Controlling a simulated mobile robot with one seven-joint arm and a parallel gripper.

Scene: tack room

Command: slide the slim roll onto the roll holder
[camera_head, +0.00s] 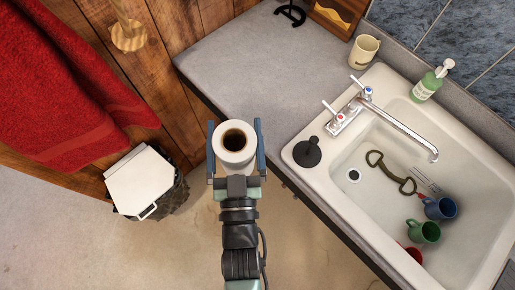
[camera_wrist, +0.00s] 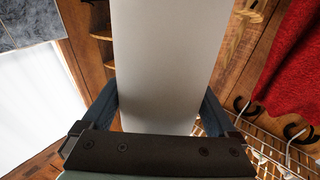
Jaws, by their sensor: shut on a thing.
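The slim roll (camera_head: 234,158) is white with a brown core, and its open end faces the head camera. My gripper (camera_head: 235,126) is shut on it, with one blue finger on each side. In the wrist view the roll (camera_wrist: 170,60) is a broad white band between the fingers (camera_wrist: 160,110) and hides much of what lies beyond. A wooden peg with a round base (camera_head: 128,36), which looks like the roll holder, is at the upper left by the plank wall. It is bare and well apart from the roll.
A red towel (camera_head: 60,80) hangs left of the peg. A white-lidded bin (camera_head: 147,182) stands on the floor below. The grey counter (camera_head: 250,65) with a mug (camera_head: 364,50) and the sink (camera_head: 325,185) with cups lie to the right. Floor around my gripper looks clear.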

